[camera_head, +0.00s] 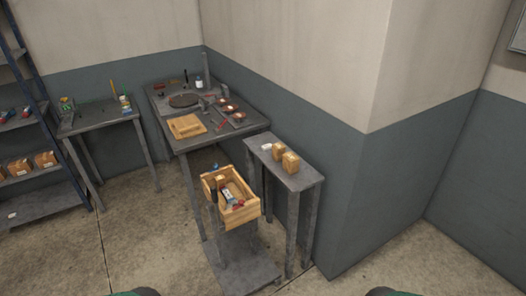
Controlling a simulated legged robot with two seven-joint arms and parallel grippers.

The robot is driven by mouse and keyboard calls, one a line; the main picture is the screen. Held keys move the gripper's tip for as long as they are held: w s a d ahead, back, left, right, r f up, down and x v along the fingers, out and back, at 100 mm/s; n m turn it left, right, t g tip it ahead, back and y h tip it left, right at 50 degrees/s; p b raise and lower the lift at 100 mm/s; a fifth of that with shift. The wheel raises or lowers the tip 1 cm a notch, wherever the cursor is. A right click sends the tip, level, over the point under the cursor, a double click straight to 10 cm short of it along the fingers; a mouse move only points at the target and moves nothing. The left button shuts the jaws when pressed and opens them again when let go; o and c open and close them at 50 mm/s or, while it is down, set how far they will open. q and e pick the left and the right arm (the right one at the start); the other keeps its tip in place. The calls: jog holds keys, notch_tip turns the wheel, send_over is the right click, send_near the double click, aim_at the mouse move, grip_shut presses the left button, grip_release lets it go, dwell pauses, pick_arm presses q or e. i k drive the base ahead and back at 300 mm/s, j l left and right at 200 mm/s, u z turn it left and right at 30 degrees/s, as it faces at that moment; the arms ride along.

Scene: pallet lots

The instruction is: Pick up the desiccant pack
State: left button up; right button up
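A small white packet (266,147), possibly the desiccant pack, lies at the far end of a narrow grey side table (300,181). It is too small to read any marking. Another small white item (12,215) lies on the bottom shelf at the far left; I cannot tell what it is. Neither of my grippers is in view, and nothing is seen touching either white item.
Two small cardboard boxes (290,162) stand near the packet. A wooden crate (247,214) with mixed items stands before the larger workbench (215,139). A smaller table (90,122) and a shelf rack (40,205) are at left. Floor is clear in front.

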aim_at(265, 147)
jog(key=l+u, duration=0.15)
jog(key=i+l+u, duration=0.15)
jog(key=u, duration=0.2)
jog(key=i+l+u, duration=0.25)
jog(key=u, duration=0.15)
jog(key=i+l+u, duration=0.2)
jog(key=u, duration=0.15)
jog(key=i+l, duration=0.15)
jog(key=l, duration=0.25)
jog(key=i+l+u, duration=0.1)
jog(key=l, duration=0.3)
jog(key=i+l, duration=0.2)
jog(key=l, duration=0.2)
jog(key=i+l+u, duration=0.1)
jog(key=l, duration=0.25)
